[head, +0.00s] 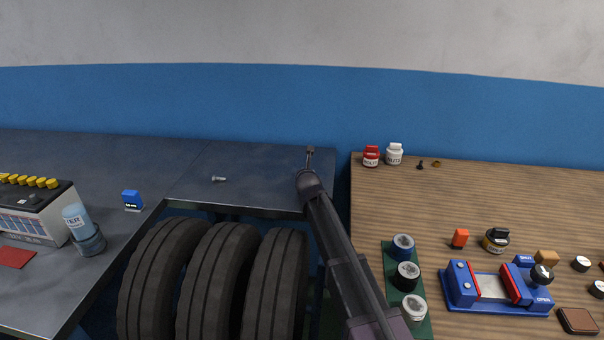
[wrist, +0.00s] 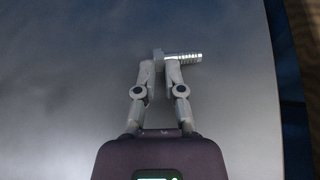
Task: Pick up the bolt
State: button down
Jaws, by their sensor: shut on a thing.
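My gripper (wrist: 163,68) is at the right part of the dark metal bench top (head: 255,160), and its fingers show small in the head view (head: 310,152). Its fingertips are shut on a grey metal bolt (wrist: 188,57). The bolt's head sits between the tips and its threaded shaft points right, past the right finger. I cannot tell whether the bolt touches the bench. In the head view the held bolt is too small to make out. Another silvery bolt (head: 219,179) lies on the bench to the left of my gripper.
A wooden bench (head: 400,185) stands to the right, with a red jar (head: 371,156), a white jar (head: 394,154) and a blue vise (head: 495,287). Large tyres (head: 215,275) stand below the metal bench's front edge. A blue box (head: 132,200) is at the left.

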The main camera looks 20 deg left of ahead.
jog(key=shift+r, duration=0.1)
notch_tip(320, 180, up, 3)
jog(key=p, duration=0.3)
jog(key=shift+r+p, duration=0.15)
jog(key=shift+p, duration=0.15)
jog(key=s+d, duration=0.2)
jog(key=s, duration=0.2)
jog(key=s+d+r+p, duration=0.1)
jog(key=s+d, duration=0.2)
jog(key=s, duration=0.2)
jog(key=s+d, duration=0.2)
jog(key=s, duration=0.3)
jog(key=shift+d+r, duration=0.2)
jog(key=shift+d, duration=0.1)
jog(key=shift+r+p, duration=0.1)
jog(key=shift+p, duration=0.2)
